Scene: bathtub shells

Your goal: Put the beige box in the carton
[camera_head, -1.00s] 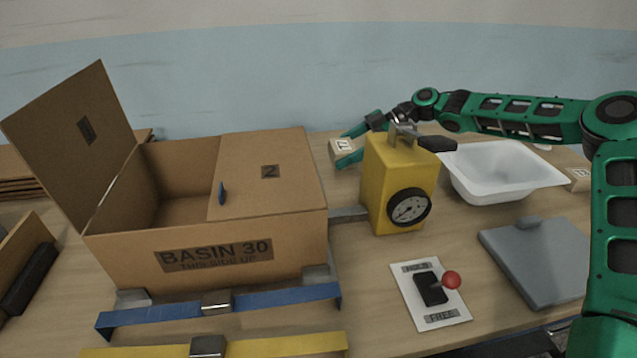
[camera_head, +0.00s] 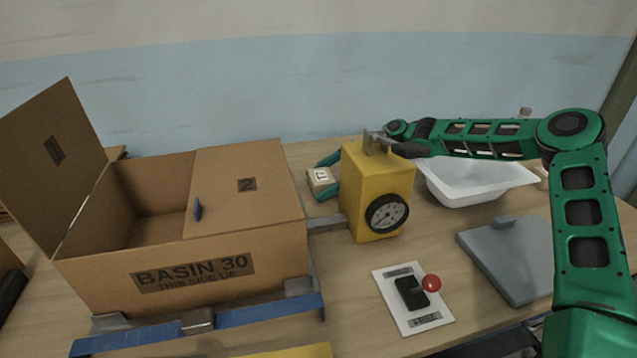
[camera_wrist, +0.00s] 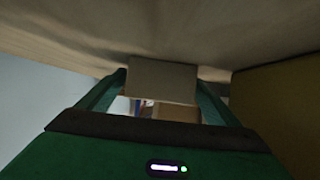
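The beige box (camera_head: 319,177), a small block with a pale label, is between the fingers of my gripper (camera_head: 327,177), behind and left of the yellow device. In the wrist view the box (camera_wrist: 161,80) spans the gap between both fingers (camera_wrist: 161,88); the gripper is shut on it. I cannot tell whether the box touches the table. The brown carton (camera_head: 195,272), marked BASIN 30, stands at left.
A yellow device with a dial (camera_head: 362,165) stands between carton and arm. A red-knobbed switch plate (camera_head: 411,318), a grey slab (camera_head: 515,260) and a white basin (camera_head: 470,190) lie to the right. Blue strapping (camera_head: 245,309) runs before the carton.

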